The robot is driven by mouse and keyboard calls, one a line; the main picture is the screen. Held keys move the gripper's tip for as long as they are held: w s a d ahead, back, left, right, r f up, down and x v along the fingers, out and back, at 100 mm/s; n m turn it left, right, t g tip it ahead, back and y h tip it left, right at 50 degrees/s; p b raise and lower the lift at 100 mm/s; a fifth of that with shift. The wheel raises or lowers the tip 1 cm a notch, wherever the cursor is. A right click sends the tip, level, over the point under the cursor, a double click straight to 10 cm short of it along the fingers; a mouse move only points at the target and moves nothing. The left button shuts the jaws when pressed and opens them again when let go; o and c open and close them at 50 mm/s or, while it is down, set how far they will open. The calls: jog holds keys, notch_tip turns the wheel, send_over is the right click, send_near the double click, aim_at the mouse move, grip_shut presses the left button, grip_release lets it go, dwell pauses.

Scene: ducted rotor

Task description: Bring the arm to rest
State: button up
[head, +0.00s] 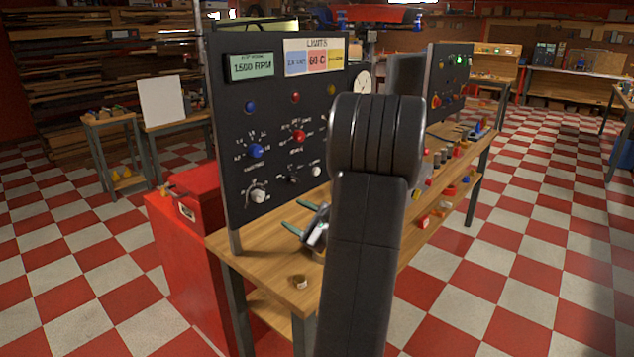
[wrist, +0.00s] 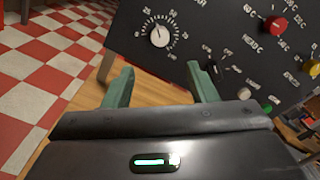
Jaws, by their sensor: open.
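My gripper (wrist: 161,88) is open and empty in the wrist view, with its two green fingers spread apart. Its fingers are above the wooden bench top (wrist: 150,92), in front of the lower part of the black control panel (wrist: 180,30). A white dial knob (wrist: 159,36) on the panel shows beyond the fingertips. In the head view my gripper (head: 296,216) is low in front of the panel (head: 225,130), left of my dark arm link. The arm link hides part of the bench and the panel's right side.
The panel carries a blue knob (head: 256,151), a red knob (head: 299,136) and a display reading 1500 RPM (head: 250,67). A red cabinet (head: 180,250) stands left of the bench. A small brown ring-like item (head: 299,282) lies near the bench's front corner. Checkered floor is open at right.

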aim_at(261, 198)
jog(key=p+x, duration=0.1)
jog(key=x, duration=1.1)
jog(key=shift+w+a+p, duration=0.2)
jog(key=shift+a+p, duration=0.1)
jog(key=shift+w, duration=0.15)
jog(key=shift+r+n, duration=0.1)
jog(key=shift+n, duration=0.4)
jog(key=shift+m, duration=0.3)
